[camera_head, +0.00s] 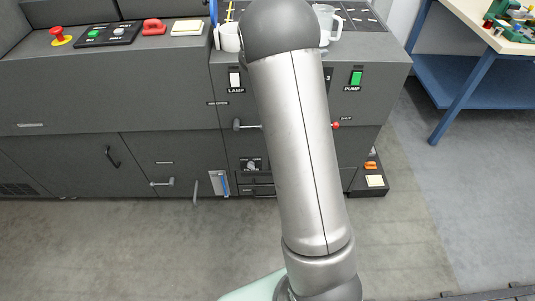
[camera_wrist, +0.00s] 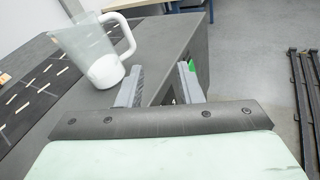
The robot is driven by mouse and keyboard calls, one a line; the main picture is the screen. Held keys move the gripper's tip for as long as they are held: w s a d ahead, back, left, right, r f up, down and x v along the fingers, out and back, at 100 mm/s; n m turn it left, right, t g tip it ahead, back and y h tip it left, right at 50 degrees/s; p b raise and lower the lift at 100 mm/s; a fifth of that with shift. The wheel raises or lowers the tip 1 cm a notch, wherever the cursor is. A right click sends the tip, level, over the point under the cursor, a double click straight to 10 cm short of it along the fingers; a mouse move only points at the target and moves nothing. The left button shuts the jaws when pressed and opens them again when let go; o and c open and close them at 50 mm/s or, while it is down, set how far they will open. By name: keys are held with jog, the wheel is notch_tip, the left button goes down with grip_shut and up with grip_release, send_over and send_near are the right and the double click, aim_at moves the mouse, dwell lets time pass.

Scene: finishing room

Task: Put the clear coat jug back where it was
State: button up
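A translucent jug (camera_wrist: 88,42) with a side handle and something white in its bottom stands upright on the dark counter top in the wrist view. It looks like the clear coat jug, but I can read no label. In the head view a clear jug (camera_head: 326,20) shows just right of my arm, partly hidden by it. My gripper (camera_wrist: 160,82) is open, with an empty gap between its two fingers. The jug is to the left of the fingers, its handle towards them, apart from them. My arm hides the gripper in the head view.
A white cup (camera_head: 230,38) stands left of my arm on the counter (camera_head: 130,70). Dark panels with yellow and white marks (camera_wrist: 38,85) lie beside the jug. Switches and knobs stick out of the counter front. A blue-legged table (camera_head: 470,75) stands at right, with bare floor between.

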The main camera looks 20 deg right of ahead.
jog(key=s+a+f+m+y, duration=0.2)
jog(key=s+a+m+y, duration=0.3)
jog(key=s+a, duration=0.5)
jog(key=s+a+f+m+g+y, duration=0.1)
jog(key=s+a+f+m+y, duration=0.2)
jog(key=s+a, duration=0.7)
jog(key=s+a+f+m+y, duration=0.2)
jog(key=s+a+m+y, duration=0.6)
jog(key=s+a, duration=0.3)
jog(key=shift+s+f+m+g, duration=0.3)
jog(key=shift+s+m, duration=0.1)
jog(key=shift+s, duration=0.5)
jog(key=shift+a, duration=0.15)
